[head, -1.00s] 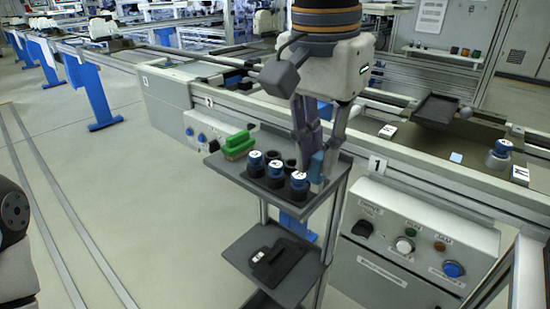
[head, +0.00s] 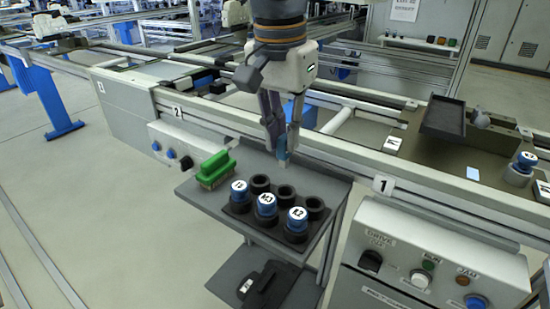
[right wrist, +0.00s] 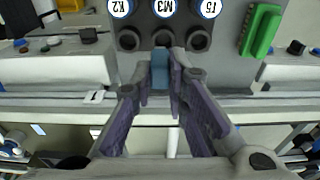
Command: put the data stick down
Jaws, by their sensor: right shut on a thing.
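My right gripper (head: 279,155) is shut on a small blue block, which I take to be the data stick (head: 282,157). In the right wrist view the blue stick (right wrist: 159,70) sits upright between the fingertips of the right gripper (right wrist: 163,72). The gripper points down over the back edge of the cart's top shelf (head: 195,197), behind the row of black ring holders. Whether the stick touches anything below cannot be told. My left gripper is not in view.
The shelf holds a black holder block with several rings (head: 285,193), some carrying blue pieces with white labelled tops (head: 267,200). A green-backed brush (head: 213,168) lies left of it. The conveyor rail (head: 330,148) runs close behind. A control box (head: 430,268) stands at right.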

